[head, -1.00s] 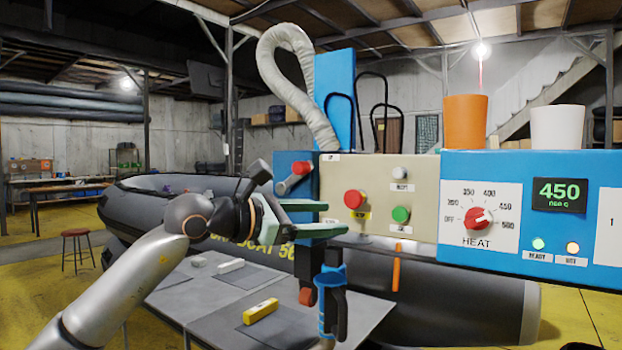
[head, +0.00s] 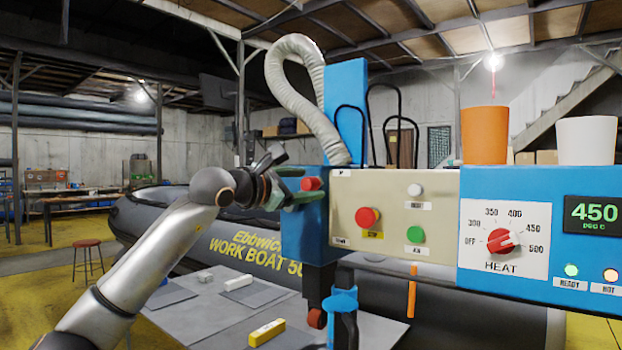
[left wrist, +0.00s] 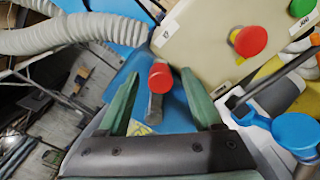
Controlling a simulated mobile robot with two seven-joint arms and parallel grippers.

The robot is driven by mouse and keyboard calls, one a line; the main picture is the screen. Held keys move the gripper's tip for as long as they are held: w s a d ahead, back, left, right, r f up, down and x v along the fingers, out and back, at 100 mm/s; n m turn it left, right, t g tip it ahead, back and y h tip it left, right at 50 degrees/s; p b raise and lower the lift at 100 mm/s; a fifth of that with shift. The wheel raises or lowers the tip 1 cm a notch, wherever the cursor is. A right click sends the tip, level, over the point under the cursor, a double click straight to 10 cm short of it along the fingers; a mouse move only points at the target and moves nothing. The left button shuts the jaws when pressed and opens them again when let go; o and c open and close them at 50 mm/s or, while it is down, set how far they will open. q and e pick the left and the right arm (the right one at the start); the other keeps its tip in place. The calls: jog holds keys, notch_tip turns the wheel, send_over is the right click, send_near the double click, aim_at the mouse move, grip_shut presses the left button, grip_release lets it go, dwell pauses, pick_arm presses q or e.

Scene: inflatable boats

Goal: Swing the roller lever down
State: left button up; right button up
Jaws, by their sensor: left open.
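The roller lever has a red knob (head: 311,183) on the blue left end of the machine. In the left wrist view the red knob (left wrist: 160,76) and its short grey arm (left wrist: 155,107) lie between my two green fingers. My left gripper (head: 298,184) is open at the lever, with one finger above the knob and one below in the head view. I see no clear contact, and the fingers hide the lever's grey arm in the head view. My right gripper is not in view.
The machine's beige panel (head: 388,231) carries red, green and white buttons. A ribbed hose (head: 298,80) arches above. Below hang a red roller (head: 316,318) and a blue-collared handle (head: 343,302). A grey boat (head: 150,225) and a table with a yellow block (head: 266,332) lie behind.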

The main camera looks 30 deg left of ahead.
pick_arm(q)
jog(key=shift+w+d, duration=0.1)
jog(key=shift+w, duration=1)
grip_shut()
dwell(0.7)
